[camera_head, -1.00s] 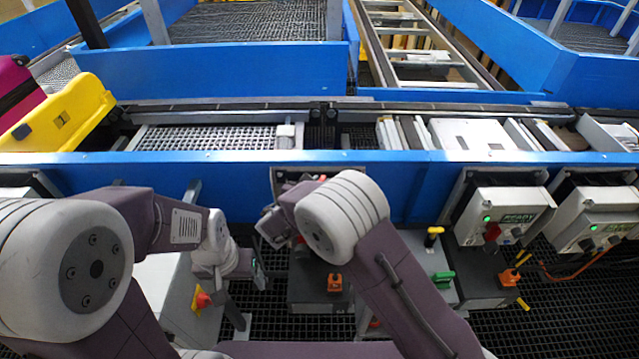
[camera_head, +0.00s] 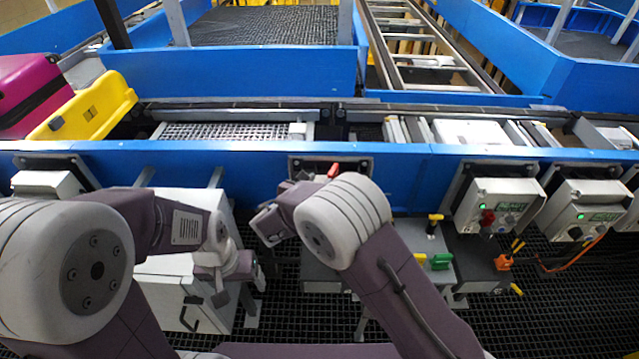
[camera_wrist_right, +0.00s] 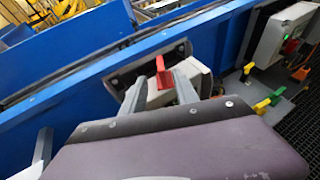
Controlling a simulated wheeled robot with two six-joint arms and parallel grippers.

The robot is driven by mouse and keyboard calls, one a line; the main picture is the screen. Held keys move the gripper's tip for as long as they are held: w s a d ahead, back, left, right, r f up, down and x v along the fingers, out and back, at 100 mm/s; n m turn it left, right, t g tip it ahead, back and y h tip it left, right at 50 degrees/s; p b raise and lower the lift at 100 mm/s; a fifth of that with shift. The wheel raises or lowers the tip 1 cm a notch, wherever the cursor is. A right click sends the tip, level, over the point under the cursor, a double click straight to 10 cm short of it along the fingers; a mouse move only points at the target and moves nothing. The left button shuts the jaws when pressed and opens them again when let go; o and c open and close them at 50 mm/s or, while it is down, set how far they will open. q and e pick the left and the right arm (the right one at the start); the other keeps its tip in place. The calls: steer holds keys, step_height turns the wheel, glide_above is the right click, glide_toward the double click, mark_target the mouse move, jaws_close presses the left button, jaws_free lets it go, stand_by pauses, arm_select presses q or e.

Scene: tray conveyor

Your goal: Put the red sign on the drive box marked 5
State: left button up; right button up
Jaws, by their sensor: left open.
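The red sign (camera_wrist_right: 163,70) shows small and edge-on between the fingertips of my right gripper (camera_wrist_right: 160,84); they look shut on it. In the head view the sign (camera_head: 333,170) is a small red piece above my right forearm, which hides those fingers. Just behind it is the middle drive box (camera_wrist_right: 155,99), white on a dark back plate, mostly hidden. I cannot tell whether sign and box touch. Two other drive boxes (camera_head: 507,203) (camera_head: 592,212) with green lights stand at the right. No number is legible. My left gripper (camera_head: 256,270) is open and empty beside the white cabinet.
A blue conveyor rail (camera_head: 410,165) runs across in front of me. A white cabinet (camera_head: 180,285) stands low at the left. A yellow tray (camera_head: 85,110) holds a pink suitcase (camera_head: 30,88). A green fitting (camera_head: 441,261) is near the right arm. Dark floor grating lies below.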

steer(key=s+d+f+m+g+h, duration=0.1)
steer(key=s+d+f+m+g, duration=0.1)
steer(key=s+d+m+g, duration=0.45)
steer(key=s+d+f+m+g, duration=0.1)
steer(key=s+d+f+m, duration=0.15)
steer(key=d+m, duration=0.45)
arm_select(q)
steer(key=shift+w+d+f, duration=0.15)
steer(key=shift+w+f, duration=0.05)
steer(key=shift+w, duration=0.05)
arm_select(e)
steer(key=s+d+m+g+y, duration=0.2)
steer(key=s+m+y, duration=0.1)
steer(key=s+m, duration=0.5)
steer(key=s+d+f+m+g+y, duration=0.1)
steer(key=s+d+m+y, duration=0.2)
steer(key=s+m, duration=0.5)
steer(key=shift+s+m+g+y, duration=0.35)
steer(key=shift+s+m+y, duration=0.05)
steer(key=shift+m, duration=0.55)
